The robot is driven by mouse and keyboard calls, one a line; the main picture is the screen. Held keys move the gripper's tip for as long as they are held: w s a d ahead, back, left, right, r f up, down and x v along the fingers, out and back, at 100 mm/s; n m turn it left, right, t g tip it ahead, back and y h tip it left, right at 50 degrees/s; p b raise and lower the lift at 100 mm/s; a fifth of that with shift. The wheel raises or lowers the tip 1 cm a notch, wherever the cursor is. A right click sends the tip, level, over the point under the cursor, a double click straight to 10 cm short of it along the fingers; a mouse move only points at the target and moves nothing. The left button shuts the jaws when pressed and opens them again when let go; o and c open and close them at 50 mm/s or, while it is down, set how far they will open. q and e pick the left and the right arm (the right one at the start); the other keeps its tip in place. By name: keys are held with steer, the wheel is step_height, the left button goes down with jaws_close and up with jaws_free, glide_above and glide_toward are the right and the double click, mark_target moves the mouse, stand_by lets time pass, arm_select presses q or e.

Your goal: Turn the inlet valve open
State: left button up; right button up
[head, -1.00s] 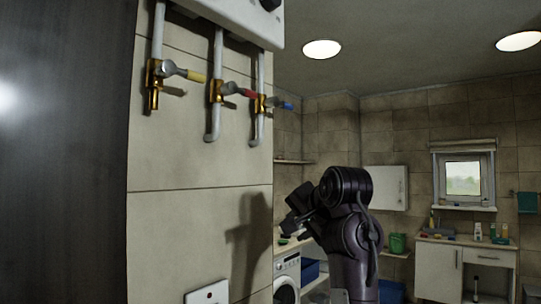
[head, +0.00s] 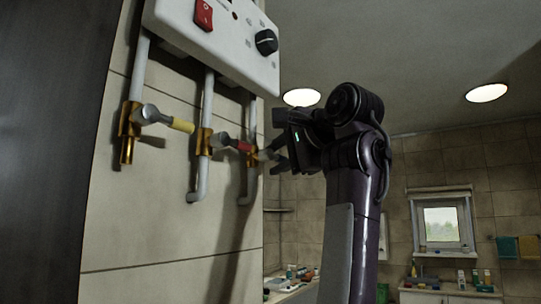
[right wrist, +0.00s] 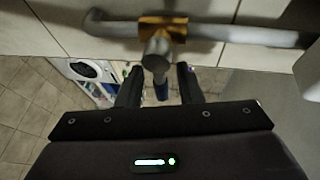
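Three valves with brass bodies and coloured levers sit on pipes under a white boiler: a yellow-handled valve (head: 183,125), a red-handled valve (head: 243,146) and a third valve at the right (head: 255,157). The third valve's blue handle (right wrist: 161,91) shows in the right wrist view, below its grey joint (right wrist: 157,62) and brass body (right wrist: 163,27). No label shows which valve is the inlet. My right gripper (head: 281,143) is open at the third valve. In the right wrist view its fingers (right wrist: 160,88) stand on both sides of the blue handle, with gaps. My left gripper is out of view.
The boiler (head: 228,40) with a red switch and black knob hangs just above the valves. The tiled wall (head: 150,215) is close behind them. A washing machine (right wrist: 86,70) stands farther off. The room to the right is open.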

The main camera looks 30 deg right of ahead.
steer(key=shift+x, duration=0.9)
steer(key=shift+w+f, duration=0.15)
steer(key=shift+w, duration=0.25)
steer(key=shift+s+a, duration=0.1)
jaws_close()
